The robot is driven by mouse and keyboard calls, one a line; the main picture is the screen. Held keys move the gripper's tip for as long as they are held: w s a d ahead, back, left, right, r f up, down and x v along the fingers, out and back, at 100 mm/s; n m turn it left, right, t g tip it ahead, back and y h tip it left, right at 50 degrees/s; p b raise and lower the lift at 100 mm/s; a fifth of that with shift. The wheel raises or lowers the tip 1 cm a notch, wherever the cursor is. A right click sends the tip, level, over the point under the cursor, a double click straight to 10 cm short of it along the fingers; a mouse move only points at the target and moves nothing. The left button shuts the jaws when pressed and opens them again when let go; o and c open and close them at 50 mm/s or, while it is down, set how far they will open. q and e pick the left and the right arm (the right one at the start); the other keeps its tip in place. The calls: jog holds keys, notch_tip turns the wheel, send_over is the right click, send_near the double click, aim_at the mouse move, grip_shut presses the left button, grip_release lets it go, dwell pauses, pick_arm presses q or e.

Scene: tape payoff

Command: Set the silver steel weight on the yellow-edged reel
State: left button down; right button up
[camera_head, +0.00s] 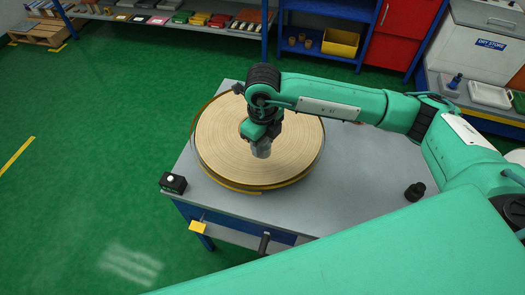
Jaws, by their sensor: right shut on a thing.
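The yellow-edged reel (224,160) is a wide round coil of pale tape with a yellow rim, lying flat on the grey-topped table. My right gripper (260,139) points down over the middle of the reel. It is shut on the silver steel weight (261,149), a small grey cylinder. The weight is upright over the reel's right-centre part; from this angle I cannot tell whether it touches the tape. The gripper hides the weight's upper part. My left gripper is not in view.
A black box with a white button (173,183) sits at the table's left corner. A black knob-like object (415,192) stands on the right of the grey tabletop (365,175). Shelves with a yellow bin (340,43) stand behind. Green floor on the left is open.

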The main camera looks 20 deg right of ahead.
aim_at(263, 154)
jog(key=shift+f, duration=0.95)
notch_tip(263, 154, down, 3)
jog(key=shift+f+p, duration=0.2)
jog(key=shift+p, duration=0.15)
jog(key=shift+f, duration=0.3)
jog(key=o, duration=1.1)
jog(key=shift+o, duration=1.2)
jog(key=shift+r, duration=0.2)
notch_tip(263, 154, up, 4)
jog(key=shift+f+b, duration=0.1)
jog(key=shift+b, duration=0.45)
notch_tip(263, 154, up, 7)
jog(key=shift+r+b, duration=0.2)
jog(key=shift+b, duration=0.4)
jog(key=shift+r, duration=0.35)
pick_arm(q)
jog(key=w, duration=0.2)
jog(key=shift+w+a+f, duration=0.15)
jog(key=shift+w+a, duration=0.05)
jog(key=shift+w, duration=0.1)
